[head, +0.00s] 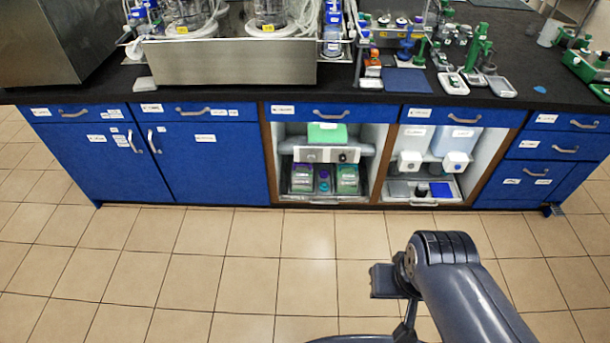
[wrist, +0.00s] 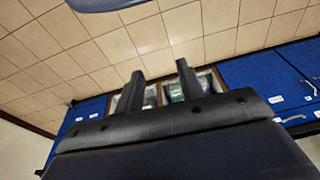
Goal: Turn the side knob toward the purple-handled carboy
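A white panel (head: 326,155) with small dark knobs sits in the left open cabinet bay, under a green-topped box. A dark knob (head: 343,157) shows at its right part; which way it points is too small to tell. Below the panel, several bottle-like containers stand in a tray (head: 313,198).
The right open bay holds two white-capped containers (head: 409,160) above a tray. Blue cabinet doors (head: 215,165) and drawers flank the bays. A black bench top (head: 420,98) overhangs, crowded with equipment. The tiled floor (head: 230,260) before the cabinet is clear.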

